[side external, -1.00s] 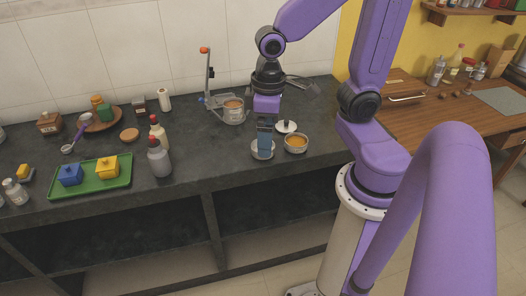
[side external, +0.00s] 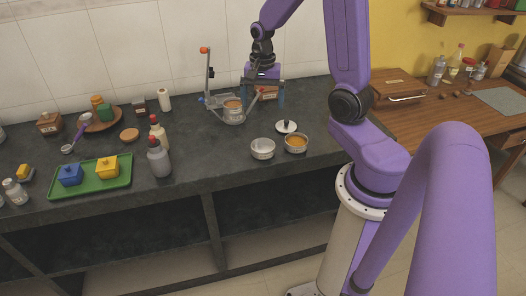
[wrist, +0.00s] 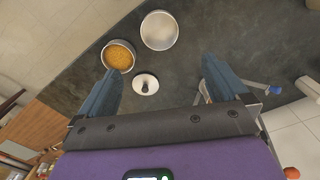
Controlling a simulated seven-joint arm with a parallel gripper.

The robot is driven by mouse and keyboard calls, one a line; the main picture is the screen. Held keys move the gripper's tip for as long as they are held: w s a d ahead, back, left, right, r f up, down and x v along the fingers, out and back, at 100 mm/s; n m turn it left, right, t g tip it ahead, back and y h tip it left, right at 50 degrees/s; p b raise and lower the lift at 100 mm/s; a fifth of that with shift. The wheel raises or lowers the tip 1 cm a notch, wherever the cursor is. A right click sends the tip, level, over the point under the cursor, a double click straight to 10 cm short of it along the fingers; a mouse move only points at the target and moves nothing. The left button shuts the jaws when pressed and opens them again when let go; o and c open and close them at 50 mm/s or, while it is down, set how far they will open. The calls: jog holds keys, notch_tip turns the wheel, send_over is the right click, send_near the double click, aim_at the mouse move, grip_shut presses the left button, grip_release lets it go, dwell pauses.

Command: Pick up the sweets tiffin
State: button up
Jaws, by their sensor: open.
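Two round steel tiffin canisters stand on the dark counter. One canister (side external: 262,149) looks empty; it also shows in the wrist view (wrist: 159,30). The other, the orange-filled canister (side external: 296,145), stands just right of it and also shows in the wrist view (wrist: 118,57). A round steel lid (side external: 286,127) with a dark knob lies behind them. A tiffin carrier (side external: 211,75) with a tall handle holds another canister (side external: 233,117) with orange-brown contents. I cannot read which is the sweets one. My gripper (side external: 266,104) is open and empty, just right of the carrier, behind the loose canisters.
A small brown labelled box (side external: 268,92) shows between my fingers in the side view. The counter right of the canisters is clear.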

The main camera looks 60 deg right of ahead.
aim_at(263, 151)
notch_tip(263, 151, down, 17)
jog(key=shift+f, duration=0.15)
dwell(0.9)
jog(key=shift+c, duration=0.3)
jog(key=c, duration=0.9)
